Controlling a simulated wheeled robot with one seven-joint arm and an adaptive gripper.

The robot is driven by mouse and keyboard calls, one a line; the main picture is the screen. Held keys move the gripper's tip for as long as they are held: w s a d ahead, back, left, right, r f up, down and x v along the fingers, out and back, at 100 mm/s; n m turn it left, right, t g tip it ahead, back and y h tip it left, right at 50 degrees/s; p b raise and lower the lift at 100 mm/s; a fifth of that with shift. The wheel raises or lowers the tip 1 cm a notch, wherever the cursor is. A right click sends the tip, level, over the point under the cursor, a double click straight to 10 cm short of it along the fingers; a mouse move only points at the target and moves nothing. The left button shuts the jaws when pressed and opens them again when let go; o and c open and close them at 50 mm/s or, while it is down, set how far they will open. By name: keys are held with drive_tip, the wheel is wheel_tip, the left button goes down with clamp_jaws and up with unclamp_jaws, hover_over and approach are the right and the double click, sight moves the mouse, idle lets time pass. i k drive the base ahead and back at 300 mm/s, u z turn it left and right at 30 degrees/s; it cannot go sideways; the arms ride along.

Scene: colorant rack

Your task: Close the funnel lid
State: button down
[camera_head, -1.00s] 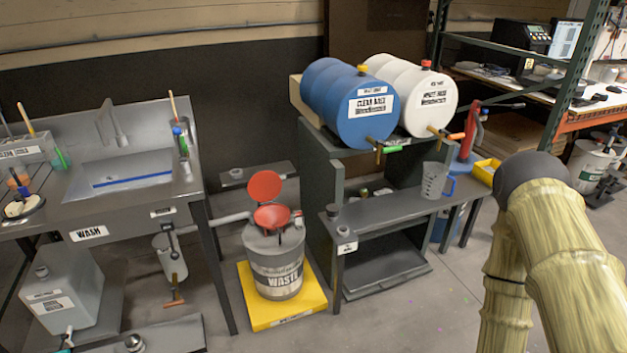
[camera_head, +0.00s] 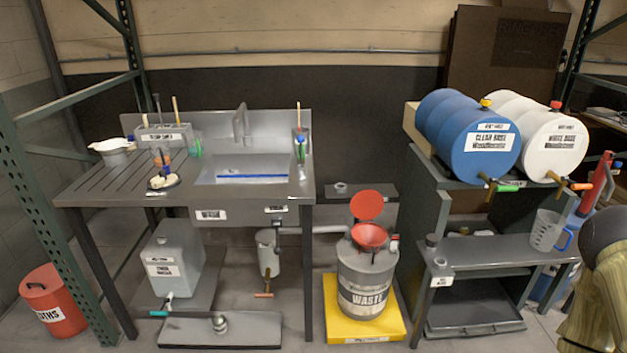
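The red funnel (camera_head: 369,237) sits on top of the grey waste drum (camera_head: 364,285), in the middle right of the head view. Its round red lid (camera_head: 367,205) stands raised behind the funnel's mouth, so the funnel is open. The drum stands on a yellow tray (camera_head: 341,329) on the floor. Part of my arm shows at the right edge, well apart from the funnel. My gripper is not in view.
The wash sink table (camera_head: 120,187) stands left of the drum. A dark rack with a blue barrel (camera_head: 466,138) and a white barrel (camera_head: 535,140) stands close on its right. A measuring jug (camera_head: 546,231) sits on the rack's shelf. Floor in front of the drum looks clear.

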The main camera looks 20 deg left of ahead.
sight(366, 205)
drive_tip(key=u, duration=0.65)
drive_tip(key=i, duration=0.6)
drive_tip(key=u, duration=0.4)
